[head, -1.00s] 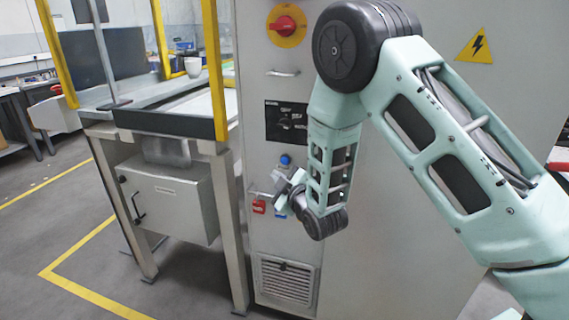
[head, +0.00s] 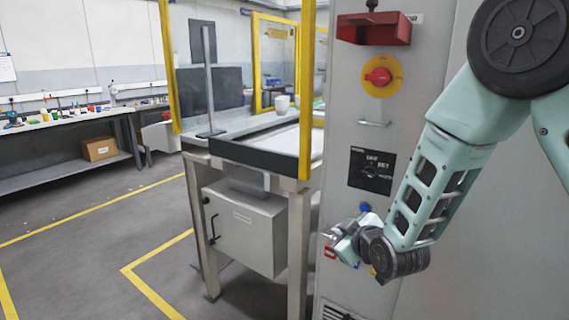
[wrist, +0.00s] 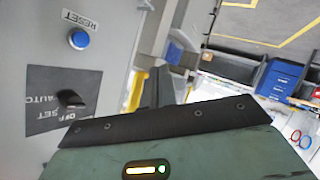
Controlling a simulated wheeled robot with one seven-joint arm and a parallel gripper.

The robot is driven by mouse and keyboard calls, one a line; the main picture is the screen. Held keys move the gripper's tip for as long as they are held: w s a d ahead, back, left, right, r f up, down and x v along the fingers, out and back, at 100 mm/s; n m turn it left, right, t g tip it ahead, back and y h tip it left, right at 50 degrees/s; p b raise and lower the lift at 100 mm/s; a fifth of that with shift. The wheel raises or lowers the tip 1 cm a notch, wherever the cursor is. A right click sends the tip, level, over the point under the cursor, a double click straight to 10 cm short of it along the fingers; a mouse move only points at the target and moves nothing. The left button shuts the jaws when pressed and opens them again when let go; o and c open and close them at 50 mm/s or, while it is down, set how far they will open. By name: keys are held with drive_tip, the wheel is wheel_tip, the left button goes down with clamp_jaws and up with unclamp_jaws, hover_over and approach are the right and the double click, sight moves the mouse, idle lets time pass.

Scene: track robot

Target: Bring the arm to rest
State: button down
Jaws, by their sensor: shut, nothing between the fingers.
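My gripper (head: 338,236) is shut and empty. It shows small in the head view, in front of the lower part of a grey control cabinet (head: 440,60). My arm bends down to it from the right. The blue reset button (head: 365,207) is just above the gripper, and a black plate with a selector switch (head: 371,170) is higher up. In the wrist view the blue button (wrist: 79,39) and the black selector knob (wrist: 70,99) are at the left. The gripper's fingers cannot be made out there.
A red rotary switch (head: 378,77) on a yellow disc and a red holder (head: 374,29) are higher on the cabinet. A metal-legged station with yellow posts (head: 306,90) stands left of it. A workbench (head: 70,122) is along the far wall. The floor at left is open.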

drive_tip(key=s+a+r+m+g+p, duration=0.15)
drive_tip(key=s+r+g, duration=0.3)
drive_tip(key=s, duration=0.85)
drive_tip(key=s+a+r+g+p, duration=0.1)
drive_tip(key=s+a+r+g, duration=0.3)
drive_tip(key=s, duration=0.8)
drive_tip(key=s+d+r+g+h+p, duration=0.1)
drive_tip(key=s+d+g+h, duration=0.2)
drive_tip(key=s, duration=0.7)
drive_tip(key=shift+s+d+g, duration=0.3)
drive_tip(key=shift+d+g, duration=0.25)
drive_tip(key=shift+d, duration=0.4)
drive_tip(key=shift+r+m, duration=0.1)
drive_tip(key=shift+m, duration=0.15)
